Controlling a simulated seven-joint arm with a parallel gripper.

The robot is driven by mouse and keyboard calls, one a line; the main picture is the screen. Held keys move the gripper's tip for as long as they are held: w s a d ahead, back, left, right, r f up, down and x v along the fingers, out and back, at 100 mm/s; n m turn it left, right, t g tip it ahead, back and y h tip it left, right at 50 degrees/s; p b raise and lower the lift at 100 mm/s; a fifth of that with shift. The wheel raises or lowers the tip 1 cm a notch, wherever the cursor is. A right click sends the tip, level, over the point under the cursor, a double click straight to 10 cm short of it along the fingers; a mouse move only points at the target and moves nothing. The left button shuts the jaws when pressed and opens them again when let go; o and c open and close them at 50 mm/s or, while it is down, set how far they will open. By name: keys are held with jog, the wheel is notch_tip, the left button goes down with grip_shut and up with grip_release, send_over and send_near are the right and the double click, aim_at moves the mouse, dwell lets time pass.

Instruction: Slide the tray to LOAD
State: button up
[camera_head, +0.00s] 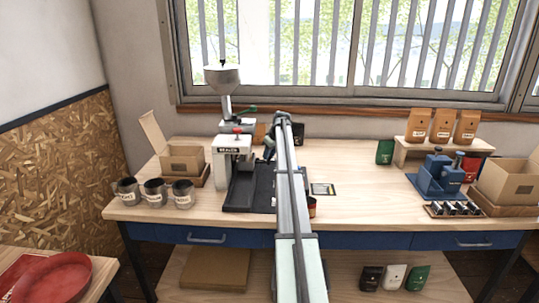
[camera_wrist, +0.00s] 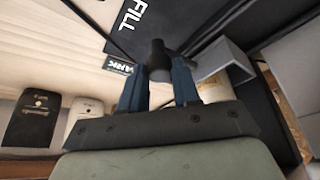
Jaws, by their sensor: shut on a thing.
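My gripper (camera_wrist: 158,80) has its two blue fingers closed around a dark round knob (camera_wrist: 157,54) in the wrist view. A black surface marked FILL (camera_wrist: 135,25) lies beyond the knob, and a small dark label (camera_wrist: 118,66) is beside it. In the head view my gripper (camera_head: 269,153) is over the black track (camera_head: 240,190) in front of the machine marked SEALER (camera_head: 231,150). My arm hides the right part of the track. I cannot clearly separate the tray from the track, and no LOAD mark is readable.
Several labelled cups (camera_head: 154,192) stand left of the track. An open carton (camera_head: 183,160) is behind them.

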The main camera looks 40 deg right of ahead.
grip_shut()
jog(key=s+a, duration=1.8)
jog(key=shift+s+a, duration=0.35)
jog(key=shift+o, duration=2.3)
grip_release()
jog(key=shift+s+a, duration=0.1)
jog(key=o, duration=0.3)
jog(key=v, duration=1.3)
jog(key=shift+s+r, duration=0.1)
jog(key=shift+r, duration=0.25)
